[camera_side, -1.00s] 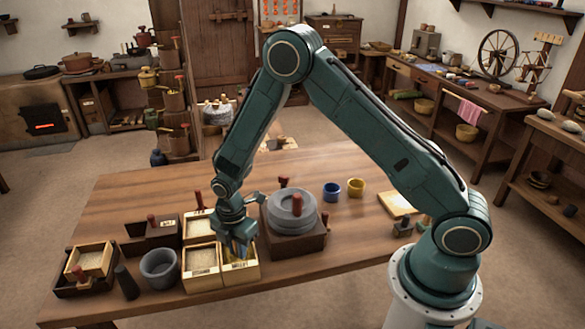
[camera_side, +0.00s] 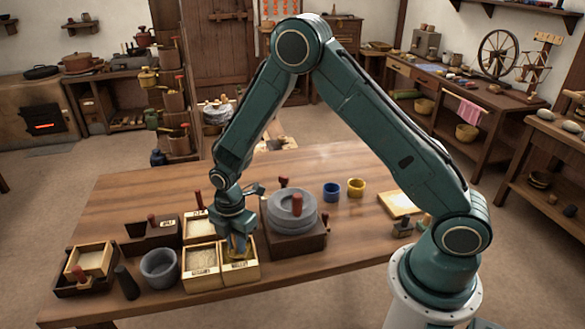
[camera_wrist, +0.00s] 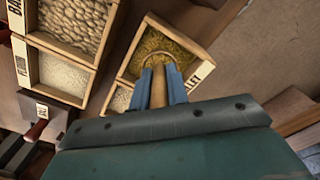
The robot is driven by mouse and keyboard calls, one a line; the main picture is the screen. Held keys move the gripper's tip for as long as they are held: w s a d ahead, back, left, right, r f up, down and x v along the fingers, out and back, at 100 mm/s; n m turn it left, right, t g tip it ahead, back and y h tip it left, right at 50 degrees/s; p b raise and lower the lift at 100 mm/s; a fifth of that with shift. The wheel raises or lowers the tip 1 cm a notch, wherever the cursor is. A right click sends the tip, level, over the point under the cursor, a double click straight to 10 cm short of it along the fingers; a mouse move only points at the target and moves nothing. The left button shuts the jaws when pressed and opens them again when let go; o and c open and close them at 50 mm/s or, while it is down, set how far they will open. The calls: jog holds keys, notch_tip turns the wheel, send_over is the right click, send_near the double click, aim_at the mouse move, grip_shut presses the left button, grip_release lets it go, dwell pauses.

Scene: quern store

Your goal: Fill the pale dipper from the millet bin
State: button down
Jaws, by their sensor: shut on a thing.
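The millet bin (camera_side: 241,272) is a pale wooden box with a lettered label at the front of the table. In the wrist view its wooden rim (camera_wrist: 203,50) surrounds golden grain. My gripper (camera_side: 238,248) is over this bin, pointing down. In the wrist view my gripper (camera_wrist: 163,82) has its blue fingers shut on the tan handle of the pale dipper (camera_wrist: 158,95). The dipper's round rim seems to show just past the fingertips, over the millet. Its bowl is mostly hidden by the fingers, so I cannot tell how full it is.
A neighbouring grain bin (camera_side: 202,268) adjoins on the left, with a grey mortar (camera_side: 160,268) and dark pestle (camera_side: 126,282) beyond. The stone quern (camera_side: 291,208) stands close on the right. Blue (camera_side: 331,191) and yellow (camera_side: 356,187) cups stand behind it. The back left tabletop is clear.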

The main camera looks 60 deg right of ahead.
jog(key=shift+r, duration=2.95)
